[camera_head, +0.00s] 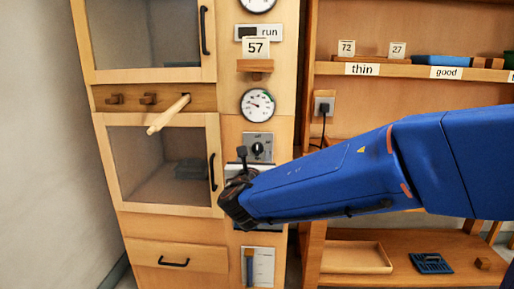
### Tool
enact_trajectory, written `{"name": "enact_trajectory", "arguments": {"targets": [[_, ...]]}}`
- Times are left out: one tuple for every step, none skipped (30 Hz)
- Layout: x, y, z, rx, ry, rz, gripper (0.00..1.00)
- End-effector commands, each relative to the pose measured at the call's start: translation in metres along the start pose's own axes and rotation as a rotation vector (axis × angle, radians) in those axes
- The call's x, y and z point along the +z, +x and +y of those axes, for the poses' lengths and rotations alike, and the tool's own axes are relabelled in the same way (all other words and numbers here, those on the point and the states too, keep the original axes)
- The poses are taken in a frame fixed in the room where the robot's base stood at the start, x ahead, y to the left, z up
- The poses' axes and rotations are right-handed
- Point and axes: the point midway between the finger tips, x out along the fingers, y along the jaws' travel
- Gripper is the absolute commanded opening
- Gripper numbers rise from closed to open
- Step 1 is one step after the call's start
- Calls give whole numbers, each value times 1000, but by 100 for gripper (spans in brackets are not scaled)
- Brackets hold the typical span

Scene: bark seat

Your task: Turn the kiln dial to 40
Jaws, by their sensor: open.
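A round black dial (258,150) sits on a grey plate in the narrow wooden column, below a white round gauge (258,105). Its markings are too small to read. My blue arm reaches in from the right, and my gripper (241,166) is at its end, just below and left of the dial. The wrist hides most of the gripper, so its fingertips do not show clearly. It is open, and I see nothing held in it. I cannot tell whether it touches the panel.
Glass-fronted doors (165,163) with black handles stand left of the column. A pale wooden rod (168,114) sticks out from a peg rail. A card reading 57 (256,48) stands above the gauge. Right are shelves, a black plug (324,107) and a wooden tray (355,258).

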Motion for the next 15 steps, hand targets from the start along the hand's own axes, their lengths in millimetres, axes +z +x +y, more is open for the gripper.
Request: {"name": "enact_trajectory", "arguments": {"targets": [[0,10,-1,-4,0,0,49],[-1,15,-1,-4,0,1,49],[-1,23,-1,-4,0,1,49],[0,28,-1,-4,1,0,49],[0,33,-1,-3,1,0,49],[-1,40,-1,-4,0,1,49],[-1,45,-1,-4,0,1,49],[-1,50,-1,-3,0,1,49],[0,55,-1,-2,0,0,49],[0,59,-1,-3,0,0,49],[0,63,-1,-3,0,0,49],[0,68,-1,-3,1,1,49],[0,71,0,-2,1,1,49],[0,74,0,-2,1,1,49],[0,76,0,-1,1,0,49]]}}
